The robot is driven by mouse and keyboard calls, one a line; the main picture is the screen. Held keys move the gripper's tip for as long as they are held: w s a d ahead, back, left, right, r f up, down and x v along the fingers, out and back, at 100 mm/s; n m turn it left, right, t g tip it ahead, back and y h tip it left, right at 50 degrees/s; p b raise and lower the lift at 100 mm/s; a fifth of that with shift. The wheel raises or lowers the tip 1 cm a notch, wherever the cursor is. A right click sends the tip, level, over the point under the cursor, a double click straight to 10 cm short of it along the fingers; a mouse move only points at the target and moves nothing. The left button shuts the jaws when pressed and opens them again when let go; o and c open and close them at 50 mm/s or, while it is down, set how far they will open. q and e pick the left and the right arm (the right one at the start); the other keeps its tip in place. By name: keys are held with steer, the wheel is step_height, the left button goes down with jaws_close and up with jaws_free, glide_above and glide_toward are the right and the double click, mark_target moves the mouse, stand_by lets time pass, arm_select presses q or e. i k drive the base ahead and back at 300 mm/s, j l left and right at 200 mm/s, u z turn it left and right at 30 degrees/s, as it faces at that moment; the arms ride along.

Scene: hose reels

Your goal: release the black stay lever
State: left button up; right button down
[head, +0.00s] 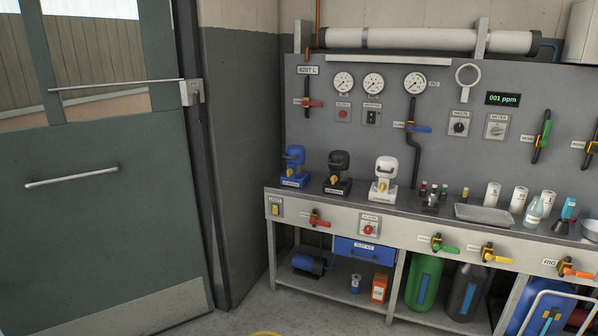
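No part that I can surely call the black stay lever stands out. A black device (338,172) with a loop-like top and a yellow knob stands upright on the bench (340,206), between a similar blue device (294,167) and a white device (384,178). The label at its foot is too small to read. On the left, a thin metal rod (115,85) runs across the green door (100,200) to a grey bracket (191,93) by the frame. Neither of my grippers is in view.
A grey panel with gauges (373,83) and valves rises behind the bench. A tray (483,214), bottles and cups stand on its right side. Several coloured valve handles stick out along its front. Cylinders (424,280) stand below. Bare floor (240,318) lies between door and bench.

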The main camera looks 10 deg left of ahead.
mark_target(201, 120)
steer(key=i+j+u, duration=0.15)
steer(key=i+u, duration=0.6)
steer(key=i, duration=0.3)
steer(key=i+l+u, duration=0.2)
steer(key=i+u, duration=0.2)
steer(key=i+l+u, duration=0.4)
steer(key=i, duration=0.2)
